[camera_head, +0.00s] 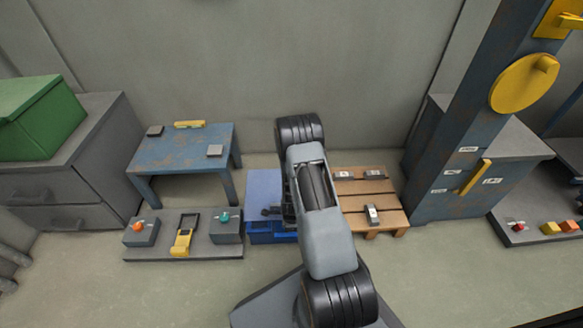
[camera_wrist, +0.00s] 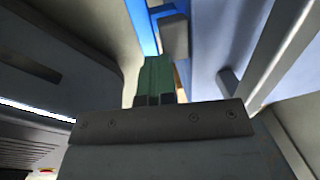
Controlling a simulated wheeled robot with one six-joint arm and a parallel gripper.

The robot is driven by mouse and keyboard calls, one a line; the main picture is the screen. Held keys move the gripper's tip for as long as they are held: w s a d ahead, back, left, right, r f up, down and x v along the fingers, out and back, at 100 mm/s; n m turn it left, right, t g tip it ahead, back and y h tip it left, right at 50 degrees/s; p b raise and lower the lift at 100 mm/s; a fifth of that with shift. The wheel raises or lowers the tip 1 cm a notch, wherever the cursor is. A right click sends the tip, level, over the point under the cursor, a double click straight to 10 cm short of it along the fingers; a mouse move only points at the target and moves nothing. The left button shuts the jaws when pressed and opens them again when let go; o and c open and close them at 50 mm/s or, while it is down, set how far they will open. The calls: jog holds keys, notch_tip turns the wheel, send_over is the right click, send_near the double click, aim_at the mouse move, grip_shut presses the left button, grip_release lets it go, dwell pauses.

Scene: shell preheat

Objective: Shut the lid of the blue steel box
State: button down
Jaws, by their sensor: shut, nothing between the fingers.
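The blue steel box (camera_head: 262,236) stands on the floor in the middle of the head view, partly hidden behind my arm. A lighter blue panel, seemingly its lid (camera_head: 264,184), shows above and behind the box's front. I cannot tell its exact angle. My gripper (camera_head: 267,211) is at the box, just in front of this panel, shut and empty. In the wrist view, my shut fingers (camera_wrist: 157,72) point at blue surfaces. A broad pale blue panel (camera_wrist: 222,45) lies to their right, and a small grey block (camera_wrist: 174,37) sits just beyond the tips. Contact cannot be told.
A low platform with a yellow device (camera_head: 183,238) and two switch boxes stands left of the box. A blue table (camera_head: 180,150) stands behind it. A wooden pallet (camera_head: 388,215) with metal pieces is at right, before a blue column (camera_head: 470,120). The front floor is clear.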

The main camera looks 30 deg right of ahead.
jog(key=shift+s+a+p, duration=0.15)
jog(key=shift+s+p, duration=0.05)
jog(key=shift+p, duration=0.15)
jog(key=s+a+r+p, duration=0.3)
jog(key=s+r, duration=0.4)
jog(key=r, duration=0.2)
jog(key=shift+s+a+p, duration=0.2)
jog(key=shift+a+p, duration=0.1)
jog(key=shift+a, duration=0.1)
